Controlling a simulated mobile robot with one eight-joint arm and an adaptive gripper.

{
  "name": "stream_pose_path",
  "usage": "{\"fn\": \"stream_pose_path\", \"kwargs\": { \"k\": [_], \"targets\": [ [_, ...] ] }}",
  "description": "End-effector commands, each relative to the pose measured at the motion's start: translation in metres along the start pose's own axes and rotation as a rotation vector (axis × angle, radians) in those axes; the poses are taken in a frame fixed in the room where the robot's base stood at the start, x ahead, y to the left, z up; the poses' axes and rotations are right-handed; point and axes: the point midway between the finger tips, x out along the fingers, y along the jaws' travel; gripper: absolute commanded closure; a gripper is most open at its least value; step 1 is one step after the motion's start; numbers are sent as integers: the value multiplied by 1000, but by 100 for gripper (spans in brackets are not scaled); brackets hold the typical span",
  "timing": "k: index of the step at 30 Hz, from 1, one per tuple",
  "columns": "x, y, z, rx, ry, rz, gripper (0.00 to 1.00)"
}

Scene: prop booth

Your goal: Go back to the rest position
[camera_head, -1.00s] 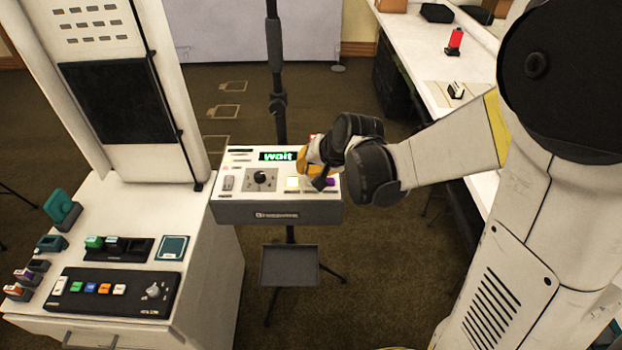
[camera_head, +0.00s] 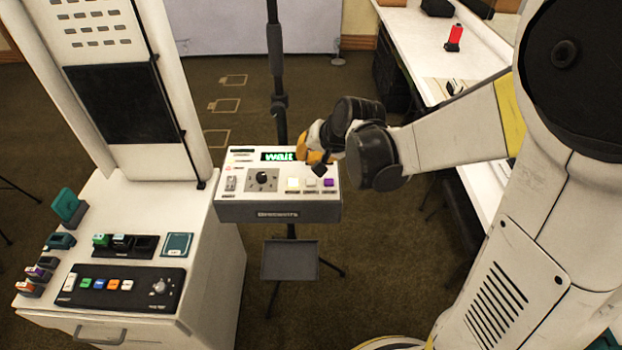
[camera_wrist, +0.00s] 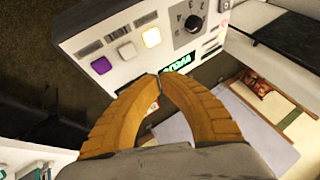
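My gripper (camera_wrist: 159,84) shows in the wrist view as two orange ridged fingers, with their tips together and nothing visible between them. In the head view my gripper (camera_head: 321,167) is at the right end of a white control box (camera_head: 238,186), partly hidden behind my own dark wrist. In the wrist view the box (camera_wrist: 135,70) lies beyond the fingertips, which appear apart from the buttons.
A white console (camera_head: 200,270) with a panel of coloured buttons (camera_head: 122,286) stands at left. A grey tray (camera_head: 289,261) hangs below the box on a stand. A white counter (camera_head: 425,55) with a red item (camera_head: 454,36) runs along the right. Carpet is open behind.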

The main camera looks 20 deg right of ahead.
Motion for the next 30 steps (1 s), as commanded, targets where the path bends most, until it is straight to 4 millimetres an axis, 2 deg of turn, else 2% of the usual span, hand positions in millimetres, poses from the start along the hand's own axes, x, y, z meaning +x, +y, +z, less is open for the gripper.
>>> {"fn": "stream_pose_path", "kwargs": {
  "k": [16,19,23,30],
  "targets": [
    [0,0,0,0,0,0,100],
    [-5,0,3,-12,1,4,100],
    [-28,0,16,-71,7,25,100],
    [-92,16,69,-270,27,97,100]
  ]
}}
